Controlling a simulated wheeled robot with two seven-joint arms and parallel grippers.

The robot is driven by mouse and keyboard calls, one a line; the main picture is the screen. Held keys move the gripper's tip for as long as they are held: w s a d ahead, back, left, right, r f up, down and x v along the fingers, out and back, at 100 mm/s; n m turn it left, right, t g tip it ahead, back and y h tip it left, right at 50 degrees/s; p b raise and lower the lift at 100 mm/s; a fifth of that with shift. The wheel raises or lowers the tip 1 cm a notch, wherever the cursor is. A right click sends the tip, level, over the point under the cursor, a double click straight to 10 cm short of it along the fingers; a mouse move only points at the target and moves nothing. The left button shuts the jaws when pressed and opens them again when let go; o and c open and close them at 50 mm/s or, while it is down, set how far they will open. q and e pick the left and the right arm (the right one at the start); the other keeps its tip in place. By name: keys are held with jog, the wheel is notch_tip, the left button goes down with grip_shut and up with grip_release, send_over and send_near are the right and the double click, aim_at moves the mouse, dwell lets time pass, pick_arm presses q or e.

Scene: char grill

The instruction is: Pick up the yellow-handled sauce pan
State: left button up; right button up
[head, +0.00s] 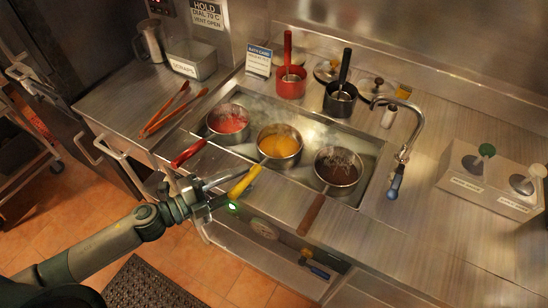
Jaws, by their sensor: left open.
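The yellow-handled sauce pan (281,146) sits in the middle of the steel bain-marie well, with yellow sauce in it. Its yellow handle (244,183) points toward the front left, over the counter edge. My left gripper (228,187) is open at the handle's outer end. Its fingers seem to lie on either side of the handle, but I cannot tell whether they touch it. My right gripper is not in view.
A red-handled pan (228,121) stands left of the yellow one, and a brown-handled pan (338,168) stands right, both close by. Tongs (172,112) lie at the left. A faucet (408,130) rises at the right. Red (291,82) and black (340,98) pots stand behind.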

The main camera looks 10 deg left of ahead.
aim_at(252, 175)
pick_arm(q)
jog(key=p+x, duration=0.1)
jog(key=x, duration=0.2)
jog(key=shift+w+r+p, duration=0.2)
jog(key=shift+w+p, duration=0.05)
jog(key=shift+p, duration=0.1)
jog(key=shift+w+d+f, duration=0.2)
jog(key=shift+w+d, duration=0.05)
jog(key=c, duration=0.9)
grip_shut()
